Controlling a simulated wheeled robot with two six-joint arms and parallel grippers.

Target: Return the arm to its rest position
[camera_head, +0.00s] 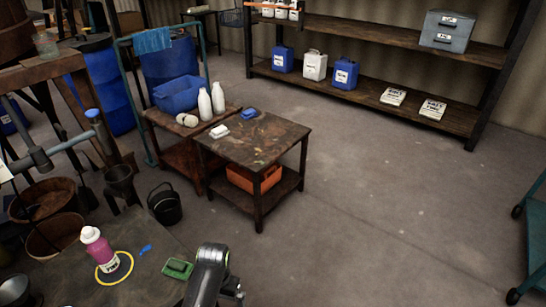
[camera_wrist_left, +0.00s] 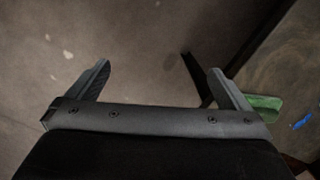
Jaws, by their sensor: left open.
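My left arm (camera_head: 208,275) rises at the bottom centre of the head view, just right of the near table. Its gripper is mostly hidden behind the arm link there. In the left wrist view my left gripper (camera_wrist_left: 159,68) is open and empty, its two dark fingers spread above bare grey floor. A green sponge-like block in a green tray (camera_head: 177,268) lies on the near table left of the arm. The green tray also shows in the left wrist view (camera_wrist_left: 264,106), partly behind the right finger. My right gripper is in neither view.
The near table (camera_head: 150,290) holds a pink bottle (camera_head: 98,248) within a yellow ring (camera_head: 128,262), and a blue strip (camera_head: 145,250). A low wooden table (camera_head: 285,135) stands beyond, with a black bucket (camera_head: 165,205) beside it. The floor (camera_head: 370,220) to the right is clear.

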